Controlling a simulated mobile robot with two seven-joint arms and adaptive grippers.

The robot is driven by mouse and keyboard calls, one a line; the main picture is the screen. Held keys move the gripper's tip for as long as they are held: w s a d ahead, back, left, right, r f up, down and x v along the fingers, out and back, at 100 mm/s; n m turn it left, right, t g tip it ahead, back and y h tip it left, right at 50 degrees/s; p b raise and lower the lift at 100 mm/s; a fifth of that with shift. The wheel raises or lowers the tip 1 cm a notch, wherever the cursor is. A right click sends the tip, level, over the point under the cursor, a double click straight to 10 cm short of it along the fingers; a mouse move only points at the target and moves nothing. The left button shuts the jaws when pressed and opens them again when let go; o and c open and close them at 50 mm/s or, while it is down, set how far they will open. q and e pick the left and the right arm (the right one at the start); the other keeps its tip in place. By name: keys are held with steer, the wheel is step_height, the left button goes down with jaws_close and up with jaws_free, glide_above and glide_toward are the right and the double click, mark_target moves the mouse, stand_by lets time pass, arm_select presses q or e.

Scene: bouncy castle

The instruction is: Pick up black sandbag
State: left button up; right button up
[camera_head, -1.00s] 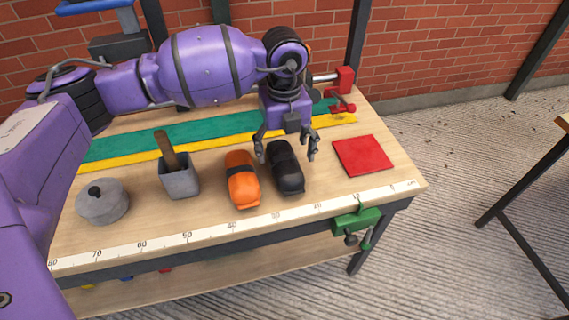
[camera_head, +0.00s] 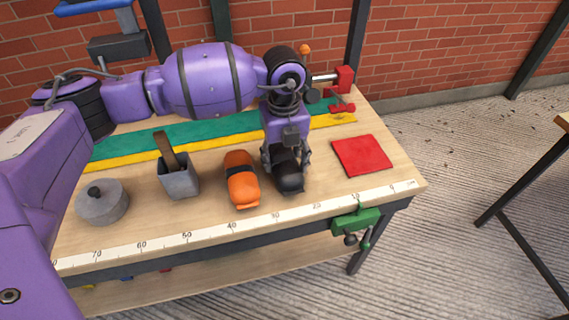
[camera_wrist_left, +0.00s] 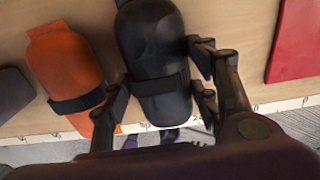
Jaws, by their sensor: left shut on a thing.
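The black sandbag (camera_head: 289,182) lies on the workbench, between an orange sandbag and a red square. My left gripper (camera_head: 286,163) is down over it from above, with its fingers on both sides, and is shut on it. The gripper hides the far part of the bag in the head view. In the left wrist view the black sandbag (camera_wrist_left: 152,45) lies between the fingers (camera_wrist_left: 160,88), with a dark strap across it. The bag appears to be still at table height. My right gripper does not show.
The orange sandbag (camera_head: 241,183) lies close on the left, also in the left wrist view (camera_wrist_left: 66,65). A grey box (camera_head: 179,184) with a wooden handle and a grey lidded pot (camera_head: 102,203) stand farther left. The red square (camera_head: 362,155) lies right; a green clamp (camera_head: 356,219) sits on the front edge.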

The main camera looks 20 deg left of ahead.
arm_select(q)
steer(key=shift+w+r, duration=0.1)
steer(key=shift+r, duration=0.05)
jaws_close()
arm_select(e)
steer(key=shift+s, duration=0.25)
arm_select(q)
steer(key=shift+r, duration=0.1)
